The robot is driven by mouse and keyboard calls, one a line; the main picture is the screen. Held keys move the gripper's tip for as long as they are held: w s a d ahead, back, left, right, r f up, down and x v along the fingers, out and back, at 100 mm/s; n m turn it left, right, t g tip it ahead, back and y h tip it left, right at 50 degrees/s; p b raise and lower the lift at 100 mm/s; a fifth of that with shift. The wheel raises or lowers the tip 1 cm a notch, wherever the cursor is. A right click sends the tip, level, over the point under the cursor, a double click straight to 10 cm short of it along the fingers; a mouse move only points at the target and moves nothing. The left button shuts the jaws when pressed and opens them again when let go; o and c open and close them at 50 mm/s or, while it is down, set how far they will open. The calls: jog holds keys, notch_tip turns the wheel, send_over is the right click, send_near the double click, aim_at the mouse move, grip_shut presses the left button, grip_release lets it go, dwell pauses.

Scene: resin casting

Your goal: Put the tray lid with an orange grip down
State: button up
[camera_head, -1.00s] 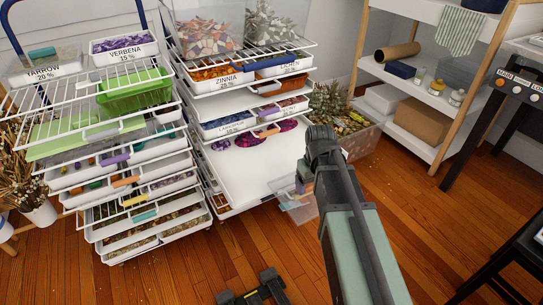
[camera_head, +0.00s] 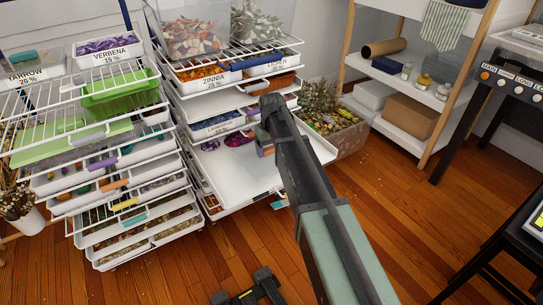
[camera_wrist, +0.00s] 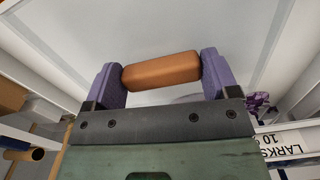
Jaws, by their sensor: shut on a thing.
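My gripper (camera_wrist: 160,75) has two purple fingers and is shut on the orange grip (camera_wrist: 162,71) of the tray lid, with one finger at each end. In the head view my gripper (camera_head: 265,150) is mostly hidden behind my arm, over the pulled-out white shelf (camera_head: 225,180). The lid's clear plate is largely hidden there; a small pale piece at the shelf's front edge may be part of it. In the wrist view a broad white surface lies behind the grip; I cannot tell whether the lid touches it.
The pulled-out shelf holds purple flowers (camera_head: 239,138) at its back. Labelled trays (camera_head: 210,82) sit on wire shelves above it. Another drawer stack (camera_head: 120,190) stands close on the left. A clear bin of plants (camera_head: 335,125) is at right on the wooden floor.

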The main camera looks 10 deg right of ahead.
aim_at(272, 153)
notch_tip(272, 153, down, 4)
jog(key=b, duration=0.3)
jog(key=shift+r, duration=0.3)
jog(key=shift+f, duration=0.15)
jog(key=o, duration=1.2)
jog(key=shift+c, duration=0.2)
notch_tip(272, 153, up, 13)
jog(key=p, duration=1.2)
jog(key=shift+f, duration=0.15)
jog(key=shift+s+f, duration=0.15)
jog(key=shift+s, duration=0.2)
jog(key=s+m, duration=0.2)
jog(key=s, duration=2.4)
jog(key=shift+d+m, duration=0.25)
jog(key=shift+m, duration=0.05)
